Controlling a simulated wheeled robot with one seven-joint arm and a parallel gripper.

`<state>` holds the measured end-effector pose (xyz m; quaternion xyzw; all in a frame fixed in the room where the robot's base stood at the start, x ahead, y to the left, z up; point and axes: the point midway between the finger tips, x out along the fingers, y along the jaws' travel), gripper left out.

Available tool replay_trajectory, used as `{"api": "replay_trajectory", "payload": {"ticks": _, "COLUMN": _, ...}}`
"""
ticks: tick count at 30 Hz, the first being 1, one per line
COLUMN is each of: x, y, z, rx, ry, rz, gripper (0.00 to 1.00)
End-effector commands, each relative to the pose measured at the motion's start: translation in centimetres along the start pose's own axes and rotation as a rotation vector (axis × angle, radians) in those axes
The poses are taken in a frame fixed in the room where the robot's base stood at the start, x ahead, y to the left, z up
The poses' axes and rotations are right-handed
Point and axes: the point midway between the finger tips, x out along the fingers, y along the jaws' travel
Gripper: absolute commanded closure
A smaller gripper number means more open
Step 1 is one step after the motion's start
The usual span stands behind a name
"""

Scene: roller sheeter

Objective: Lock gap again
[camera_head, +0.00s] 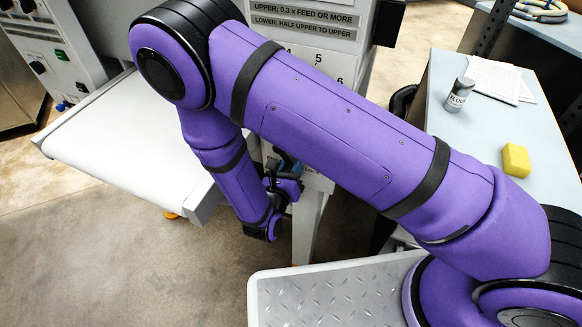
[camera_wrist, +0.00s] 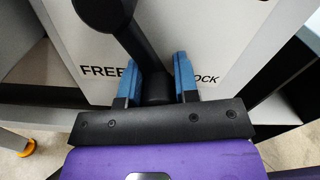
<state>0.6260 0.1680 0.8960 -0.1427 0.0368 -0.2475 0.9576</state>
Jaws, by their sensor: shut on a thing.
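A black lever (camera_wrist: 135,42) runs down from a dark round knob-like part (camera_wrist: 101,10) on a pale panel (camera_wrist: 215,32) in the wrist view. The panel reads FREE (camera_wrist: 98,71) on the left and LOCK (camera_wrist: 208,79) on the right, its first letter hidden by a finger. My gripper (camera_wrist: 157,82) has blue fingers on both sides of the lever's lower end and is shut on it, between the two words. In the head view my gripper (camera_head: 283,170) is at the machine's front, and my arm hides most of the lever and panel.
The sheeter's white belt table (camera_head: 120,140) extends to the left. At the right a bench (camera_head: 492,120) carries a flour shaker (camera_head: 459,95), a yellow sponge (camera_head: 516,160) and papers (camera_head: 496,80). A label plate (camera_head: 305,20) is above my arm. Floor is free at lower left.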

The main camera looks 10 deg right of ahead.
Motion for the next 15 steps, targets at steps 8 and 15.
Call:
{"api": "replay_trajectory", "payload": {"ticks": 8, "x": -0.1, "y": -0.7, "z": 0.5, "rx": -0.165, "ry": -0.001, "rz": 0.002, "gripper": 1.00}}
{"api": "replay_trajectory", "payload": {"ticks": 15, "x": -0.1, "y": -1.4, "z": 1.5, "rx": -0.387, "ry": -0.001, "rz": 0.002, "gripper": 1.00}}
